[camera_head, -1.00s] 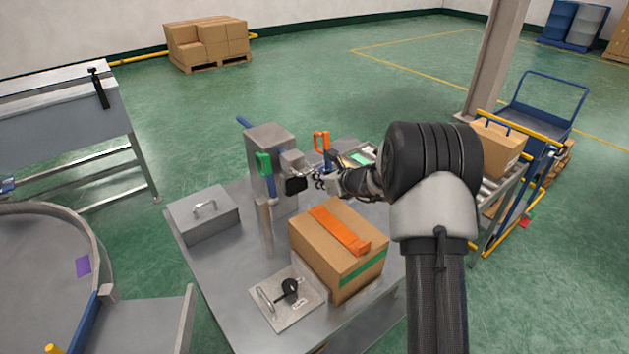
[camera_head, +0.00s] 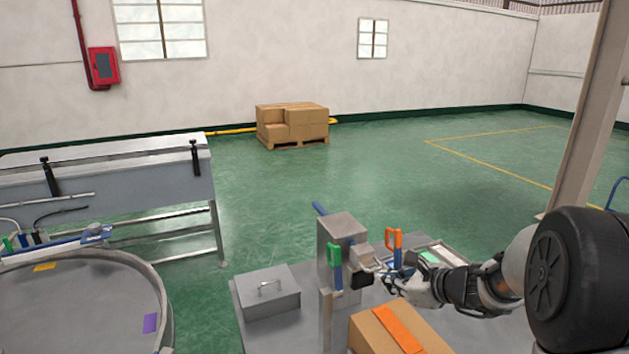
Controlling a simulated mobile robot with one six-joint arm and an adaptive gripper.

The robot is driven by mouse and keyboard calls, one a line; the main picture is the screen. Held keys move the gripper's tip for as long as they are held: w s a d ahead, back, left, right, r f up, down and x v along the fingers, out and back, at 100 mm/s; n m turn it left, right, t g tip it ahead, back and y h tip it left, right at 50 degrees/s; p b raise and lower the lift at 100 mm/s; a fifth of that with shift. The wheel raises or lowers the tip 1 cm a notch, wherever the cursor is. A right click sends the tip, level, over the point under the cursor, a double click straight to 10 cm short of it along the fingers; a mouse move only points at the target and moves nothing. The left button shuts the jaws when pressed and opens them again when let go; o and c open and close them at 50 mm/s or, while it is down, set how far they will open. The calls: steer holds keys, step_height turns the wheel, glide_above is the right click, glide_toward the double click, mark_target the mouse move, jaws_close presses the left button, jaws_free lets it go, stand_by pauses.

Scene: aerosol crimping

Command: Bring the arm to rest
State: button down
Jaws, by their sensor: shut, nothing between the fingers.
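My gripper (camera_head: 385,272) is shut and empty. It is at the end of my arm, which reaches in from the right over the metal table (camera_head: 302,333). Its fingertips are small in the picture, close to the grey crimping machine (camera_head: 341,237). I cannot tell whether they touch it. The machine stands upright on the table, with a green handle (camera_head: 335,254) at its front. An orange handle (camera_head: 394,240) shows just behind my gripper.
A cardboard box (camera_head: 369,335) with orange tape is at the table's front, below my arm. A lidded metal box (camera_head: 268,292) stands at the left. A round metal table (camera_head: 90,310) is at the lower left. Open green floor lies behind, with stacked cartons (camera_head: 292,122).

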steer(key=s+a+r+n+g, duration=0.2)
steer(key=s+a+r+n, duration=0.2)
steer(key=s+a+n, duration=0.4)
steer(key=s+a+r+n+g, duration=0.25)
steer(key=s+a+n, duration=0.2)
steer(key=s, duration=0.55)
steer(key=s+d+n+h, duration=0.3)
steer(key=s+n, duration=0.4)
steer(key=s, duration=0.2)
steer(key=s+d+n+h, duration=0.2)
steer(key=s+d+n, duration=0.1)
steer(key=s+n, duration=0.4)
steer(key=shift+s+g+h, duration=0.35)
steer(key=shift+s+h, duration=0.05)
steer(key=shift+s, duration=0.85)
steer(key=c, duration=2.4)
jaws_free()
steer(key=shift+f, duration=0.1)
